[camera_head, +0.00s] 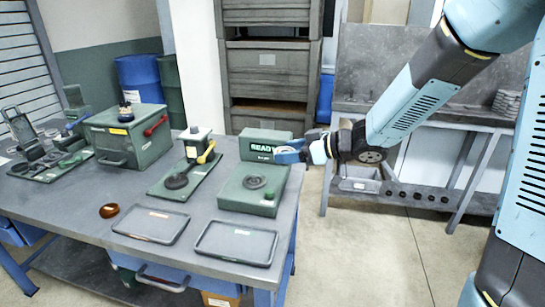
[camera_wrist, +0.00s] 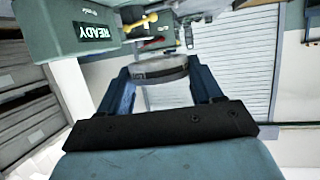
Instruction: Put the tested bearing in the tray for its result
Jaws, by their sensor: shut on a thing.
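My gripper (camera_head: 291,152) is in front of the green tester's READY panel (camera_head: 264,148), above the right edge of the bench. In the wrist view its two blue fingers (camera_wrist: 163,88) are shut on a grey ring-shaped bearing (camera_wrist: 162,72). In the head view the bearing is hard to make out among the fingers. The tester base (camera_head: 234,197) has a round dark seat (camera_head: 254,182) with no bearing clearly visible on it, and a green button. Two shallow grey trays lie at the front: one with a red label (camera_head: 150,228), one with a green label (camera_head: 233,247).
A green plate with a dark disc (camera_head: 176,181) and yellow-handled tool (camera_head: 206,154) lies left of the tester. A green case (camera_head: 128,138), a brown bowl (camera_head: 109,211) and a parts board stand further left. Open floor lies right of the bench.

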